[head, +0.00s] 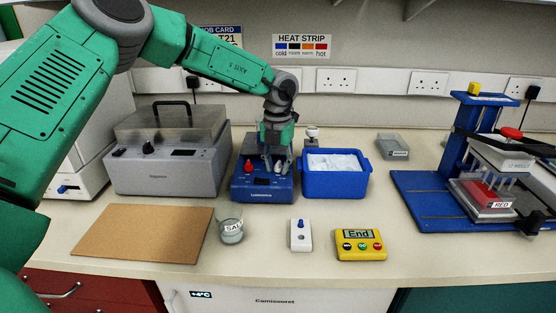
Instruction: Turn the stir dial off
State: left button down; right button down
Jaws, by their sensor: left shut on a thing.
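A blue stirrer unit (263,191) stands on the bench at the middle, with a red knob (248,167) on the left of its sloped front and a pale dial (277,168) on the right. My left gripper (277,161) reaches down over the unit from above. Its fingers are shut on the pale dial and partly hide it and the top of the unit. I cannot read the dial's setting. My right gripper is not in view.
A blue tub of ice (361,183) stands just right of the unit, and a grey lidded bath (168,178) stands to its left. In front are a cork mat (145,233), a glass beaker (231,233), a white switch box (301,236) and a yellow timer (360,252) reading "End".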

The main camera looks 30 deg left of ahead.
pick_arm(q)
jog(key=shift+w+r+n+p, duration=0.1)
jog(key=shift+r+n+p, duration=0.25)
jog(key=shift+n+p, duration=0.6)
jog(key=shift+w+f+n, duration=0.1)
jog(key=shift+f+n, duration=0.05)
jog(key=shift+n, duration=0.7)
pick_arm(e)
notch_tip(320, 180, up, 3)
pick_arm(q)
jog(key=c, duration=1.3)
grip_release()
jog(key=shift+c, duration=0.2)
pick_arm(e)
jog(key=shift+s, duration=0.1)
